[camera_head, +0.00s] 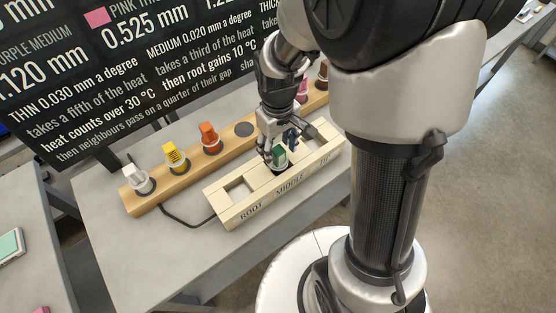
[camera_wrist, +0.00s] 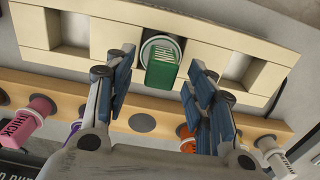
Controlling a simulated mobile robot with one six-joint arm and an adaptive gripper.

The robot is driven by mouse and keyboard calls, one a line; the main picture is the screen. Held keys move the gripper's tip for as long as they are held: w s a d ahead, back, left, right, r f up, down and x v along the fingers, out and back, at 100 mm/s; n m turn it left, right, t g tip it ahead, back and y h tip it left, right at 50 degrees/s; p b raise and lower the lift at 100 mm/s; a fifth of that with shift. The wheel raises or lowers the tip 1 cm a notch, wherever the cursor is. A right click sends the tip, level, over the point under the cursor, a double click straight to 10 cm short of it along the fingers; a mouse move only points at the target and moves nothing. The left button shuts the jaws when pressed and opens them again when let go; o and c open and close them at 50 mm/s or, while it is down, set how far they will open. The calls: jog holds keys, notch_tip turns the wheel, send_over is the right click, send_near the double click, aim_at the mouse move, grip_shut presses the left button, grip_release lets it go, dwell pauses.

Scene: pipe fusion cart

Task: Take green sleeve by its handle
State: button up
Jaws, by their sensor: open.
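The green sleeve (camera_head: 279,157) stands in the middle opening of a pale wooden block (camera_head: 232,212) lettered ROOT, MIDDLE and TIP. In the wrist view, its green ribbed handle (camera_wrist: 161,68) rises from a white round base. My gripper (camera_head: 279,148) is over the block at the green sleeve. In the wrist view, my gripper's blue-grey fingers (camera_wrist: 158,78) are spread wide, one on each side of the handle, with a visible gap on both sides. Nothing is held. The depth of the fingertips relative to the handle is hard to tell.
A long wooden rack (camera_head: 185,177) behind the block holds white (camera_head: 137,178), yellow (camera_head: 174,156), orange (camera_head: 208,138), pink (camera_head: 302,92) and brown (camera_head: 322,75) sleeves. One dark round seat (camera_head: 244,129) is empty. A black cable (camera_head: 184,220) lies on the grey table (camera_head: 150,262).

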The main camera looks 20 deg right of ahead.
notch_tip(320, 180, down, 4)
jog(key=shift+s+r+b, duration=0.1)
jog(key=shift+r+b, duration=0.05)
jog(key=shift+b, duration=0.45)
jog(key=shift+c, duration=0.4)
jog(key=c, duration=1.1)
